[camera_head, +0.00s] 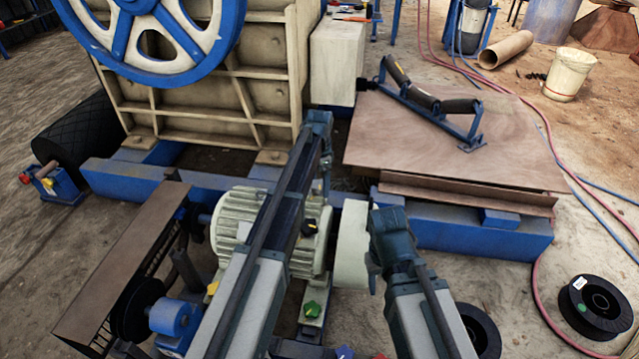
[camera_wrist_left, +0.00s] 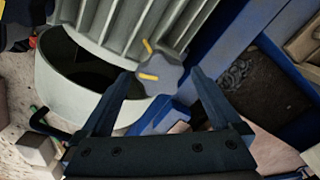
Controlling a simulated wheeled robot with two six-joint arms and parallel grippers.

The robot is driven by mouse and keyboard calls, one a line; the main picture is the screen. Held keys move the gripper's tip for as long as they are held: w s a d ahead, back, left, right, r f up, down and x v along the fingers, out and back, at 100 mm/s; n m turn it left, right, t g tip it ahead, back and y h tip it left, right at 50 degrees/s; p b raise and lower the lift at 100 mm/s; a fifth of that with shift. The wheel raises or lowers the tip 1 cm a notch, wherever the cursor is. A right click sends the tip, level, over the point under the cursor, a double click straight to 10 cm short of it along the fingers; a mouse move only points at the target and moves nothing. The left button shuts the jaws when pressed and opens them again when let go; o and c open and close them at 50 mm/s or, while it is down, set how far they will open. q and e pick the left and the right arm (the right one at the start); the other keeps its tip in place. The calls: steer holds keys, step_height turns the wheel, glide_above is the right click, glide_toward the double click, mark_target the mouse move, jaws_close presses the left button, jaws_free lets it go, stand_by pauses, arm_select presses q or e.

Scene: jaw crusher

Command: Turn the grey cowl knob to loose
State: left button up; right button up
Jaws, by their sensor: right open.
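The grey cowl knob (camera_wrist_left: 160,80) shows in the left wrist view, a lobed knob with a yellow mark on it. A second yellow mark (camera_wrist_left: 148,46) is on the housing just above it. My left gripper (camera_wrist_left: 163,82) is open, with one finger on each side of the knob; I cannot tell whether either touches it.
The ribbed motor (camera_head: 236,222) sits below my left arm. Blue frame beams (camera_head: 470,235) and a brown plate (camera_head: 505,140) carrying rollers lie to the right. The crusher with its blue wheel (camera_head: 195,75) stands behind. Black spools (camera_head: 597,308) lie on the floor at right.

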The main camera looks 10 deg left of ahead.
arm_select(q)
steer(key=c, duration=1.3)
steer(key=shift+n, duration=0.3)
steer(key=n, duration=0.4)
steer(key=shift+n, duration=2.5)
steer(key=o, duration=1.4)
steer(key=shift+r, duration=0.15)
